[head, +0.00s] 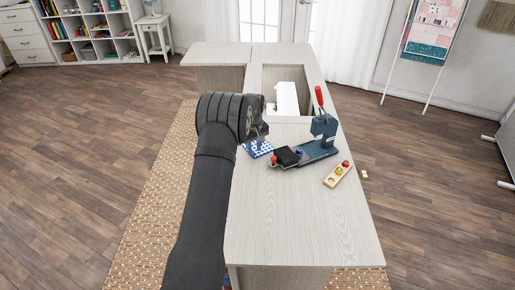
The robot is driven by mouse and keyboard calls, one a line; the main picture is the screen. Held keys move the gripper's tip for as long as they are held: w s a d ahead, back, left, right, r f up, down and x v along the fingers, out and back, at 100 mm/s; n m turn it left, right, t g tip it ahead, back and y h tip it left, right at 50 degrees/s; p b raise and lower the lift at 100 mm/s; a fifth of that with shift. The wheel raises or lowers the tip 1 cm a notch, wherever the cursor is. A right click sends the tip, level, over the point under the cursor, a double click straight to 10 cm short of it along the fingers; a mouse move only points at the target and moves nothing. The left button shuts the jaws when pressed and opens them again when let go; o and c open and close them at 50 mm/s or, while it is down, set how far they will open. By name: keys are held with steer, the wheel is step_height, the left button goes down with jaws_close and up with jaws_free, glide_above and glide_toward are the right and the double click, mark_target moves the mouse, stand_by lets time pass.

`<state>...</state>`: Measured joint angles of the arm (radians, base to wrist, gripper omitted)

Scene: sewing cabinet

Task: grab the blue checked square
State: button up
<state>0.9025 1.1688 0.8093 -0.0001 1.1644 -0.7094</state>
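A blue and white patterned square (257,149) lies on the pale wooden cabinet top (310,215), near its left edge. Its pattern is too small to read clearly. My arm comes up from the bottom of the picture, and my gripper (259,133) is just above and behind the square in the head view. The gripper's fingers are small and dark, and I cannot tell whether they are open or shut, or whether they touch the square.
A wooden block with colored knobs (337,174) lies further right. A white machine (287,98) sits in the recess behind. The front top is clear.

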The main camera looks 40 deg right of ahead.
step_height(320, 180, down, 2)
steer(key=shift+f, duration=0.15)
jaws_close()
